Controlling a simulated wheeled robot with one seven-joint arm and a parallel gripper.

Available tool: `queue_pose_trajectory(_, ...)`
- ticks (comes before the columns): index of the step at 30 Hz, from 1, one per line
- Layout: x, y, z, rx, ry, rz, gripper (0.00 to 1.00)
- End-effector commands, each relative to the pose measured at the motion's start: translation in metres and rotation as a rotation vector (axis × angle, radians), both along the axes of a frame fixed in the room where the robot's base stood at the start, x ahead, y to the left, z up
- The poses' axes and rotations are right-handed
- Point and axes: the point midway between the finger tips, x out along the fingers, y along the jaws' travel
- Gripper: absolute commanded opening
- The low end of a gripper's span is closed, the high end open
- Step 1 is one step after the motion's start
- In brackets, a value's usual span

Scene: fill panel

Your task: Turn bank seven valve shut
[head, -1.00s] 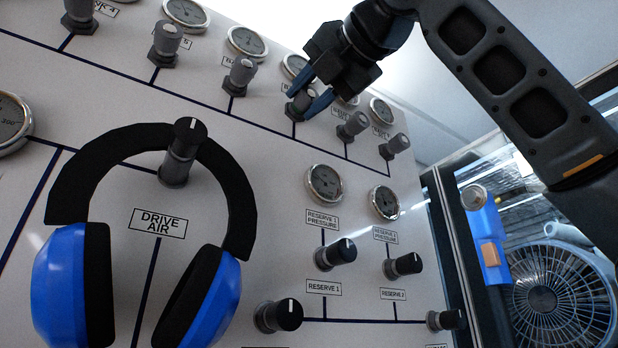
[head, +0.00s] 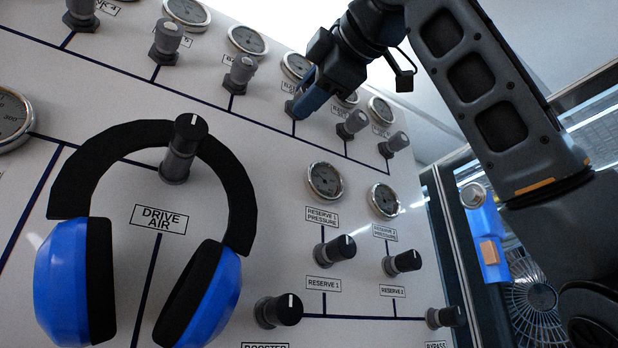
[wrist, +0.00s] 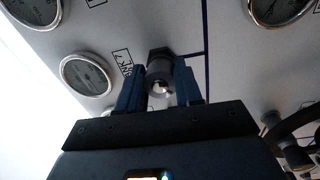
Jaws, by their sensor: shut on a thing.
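The bank seven valve is a small grey knob on a dark hexagonal base, and in the wrist view the knob (wrist: 160,82) sits beside a label reading about "NK 7". My gripper (wrist: 160,90) has one blue finger on each side of the knob and is shut on it. In the head view my gripper (head: 306,98) reaches the panel in the upper row of valves, under a round gauge (head: 297,66). There its fingers hide most of the knob. Which way the knob points cannot be told.
Blue ear defenders (head: 205,290) hang on the drive air valve (head: 182,150), left of my gripper. Neighbouring bank valves stand close by, one to the left (head: 240,74) and one to the right (head: 352,124). Reserve valves (head: 335,250) sit lower. A fan (head: 535,295) shows at far right.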

Motion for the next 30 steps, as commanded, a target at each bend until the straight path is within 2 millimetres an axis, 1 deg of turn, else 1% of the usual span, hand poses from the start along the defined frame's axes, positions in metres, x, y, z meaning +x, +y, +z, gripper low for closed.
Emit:
queue_pose_trajectory(1,0.0010,0.0005,-0.0035,0.033,0.029,0.001,0.04)
queue_pose_trajectory(30,0.0002,0.0023,-0.0054,0.792,0.548,0.000,0.04)
